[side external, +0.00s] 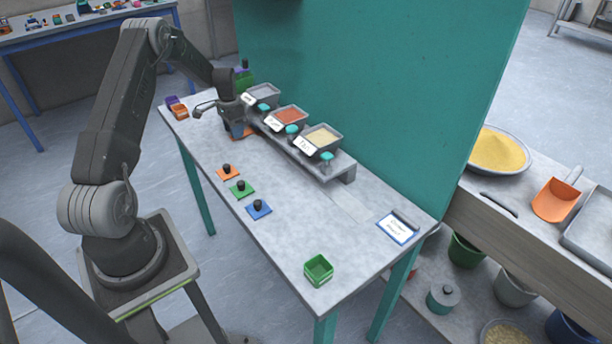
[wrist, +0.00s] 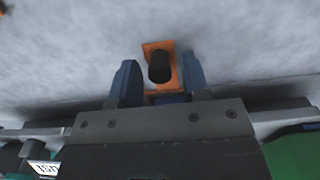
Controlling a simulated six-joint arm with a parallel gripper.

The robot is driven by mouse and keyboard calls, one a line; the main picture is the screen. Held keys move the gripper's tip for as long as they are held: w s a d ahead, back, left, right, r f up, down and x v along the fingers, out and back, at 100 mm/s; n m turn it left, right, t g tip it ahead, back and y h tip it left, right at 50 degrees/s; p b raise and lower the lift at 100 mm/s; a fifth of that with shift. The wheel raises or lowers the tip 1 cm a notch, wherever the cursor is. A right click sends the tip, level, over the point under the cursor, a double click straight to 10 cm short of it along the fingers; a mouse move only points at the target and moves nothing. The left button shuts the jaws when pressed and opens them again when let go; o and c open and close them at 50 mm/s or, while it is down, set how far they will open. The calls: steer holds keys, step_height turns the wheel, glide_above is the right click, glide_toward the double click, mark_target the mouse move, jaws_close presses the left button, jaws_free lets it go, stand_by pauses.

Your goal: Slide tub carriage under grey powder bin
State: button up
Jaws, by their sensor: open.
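My gripper (side external: 238,132) is open at the far end of the table, in front of the bin shelf. In the wrist view its blue fingers (wrist: 158,80) stand either side of a black knob (wrist: 159,68) on an orange plate (wrist: 148,49), with a gap on each side. This looks like the tub carriage, but any tub on it is hidden. A little orange (side external: 236,137) shows under the gripper in the side view. The grey powder bin (side external: 264,94) stands at the shelf's far left, beside the red powder bin (side external: 289,117) and the pale yellow powder bin (side external: 324,138).
Orange (side external: 228,174), green (side external: 241,189) and blue (side external: 259,209) knobbed plates lie on the table. A green tub (side external: 318,270) stands near the front corner, a framed card (side external: 398,228) at the right. An orange tub (side external: 180,112) is at the far left. The table's middle is clear.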

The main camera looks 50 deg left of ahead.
steer(key=shift+r, duration=3.7)
steer(key=shift+d+r, duration=0.2)
steer(key=shift+r, duration=0.05)
steer(key=s+d+r+t+y, duration=0.1)
steer(key=d+r, duration=0.8)
steer(key=d, duration=0.3)
steer(key=d+r+t, duration=0.2)
steer(key=d+r, duration=0.7)
steer(key=d, duration=0.3)
steer(key=s+d+r+t+h, duration=0.1)
steer(key=s+d+r+t, duration=0.1)
steer(key=s+d, duration=1.5)
steer(key=shift+s+t, duration=0.3)
